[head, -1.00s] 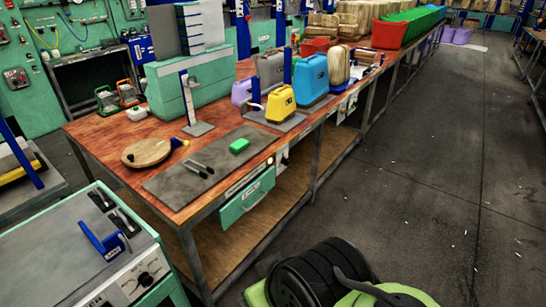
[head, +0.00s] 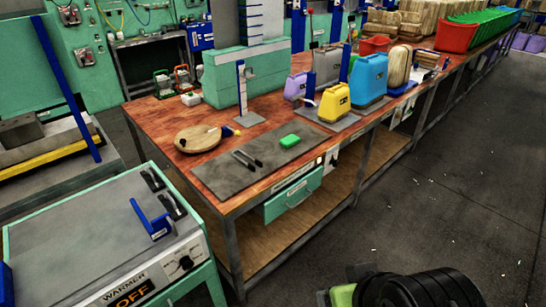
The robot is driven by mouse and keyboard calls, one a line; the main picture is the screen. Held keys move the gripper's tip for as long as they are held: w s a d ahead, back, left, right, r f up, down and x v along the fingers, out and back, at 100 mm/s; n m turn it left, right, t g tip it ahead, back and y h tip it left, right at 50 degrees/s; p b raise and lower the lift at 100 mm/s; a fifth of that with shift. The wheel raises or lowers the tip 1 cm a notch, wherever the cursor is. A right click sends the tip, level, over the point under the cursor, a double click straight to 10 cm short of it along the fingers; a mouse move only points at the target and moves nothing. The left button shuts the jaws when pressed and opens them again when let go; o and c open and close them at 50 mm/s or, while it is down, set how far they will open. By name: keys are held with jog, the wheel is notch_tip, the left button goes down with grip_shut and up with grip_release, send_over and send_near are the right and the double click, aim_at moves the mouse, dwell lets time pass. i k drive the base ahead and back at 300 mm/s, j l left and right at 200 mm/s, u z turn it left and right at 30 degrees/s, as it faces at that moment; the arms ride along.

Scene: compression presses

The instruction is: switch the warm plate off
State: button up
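The warm plate (head: 85,220) is a cabinet with a grey flat top and teal edges at the lower left. Its sloping front panel reads "WARMER", with "OFF" (head: 133,293) in orange letters below. A black dial knob (head: 185,263) sits on the right part of that panel. A blue bracket (head: 152,217) and two black handle-like parts (head: 164,193) are on the top near its right edge. My gripper is not in view; only a black and green part of my own body shows at the bottom right.
A wooden-topped workbench (head: 165,115) stands just behind and right of the warm plate, with a grey mat (head: 222,178), a round wooden board and coloured jugs on it. A teal drawer (head: 292,197) hangs under its front edge. The dark floor on the right is open.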

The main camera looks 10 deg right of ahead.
aim_at(336, 163)
jog(key=i+l+z, duration=0.35)
jog(key=i, duration=0.6)
jog(key=i+j+z, duration=0.15)
jog(key=i+z, duration=0.15)
jog(key=i, duration=0.6)
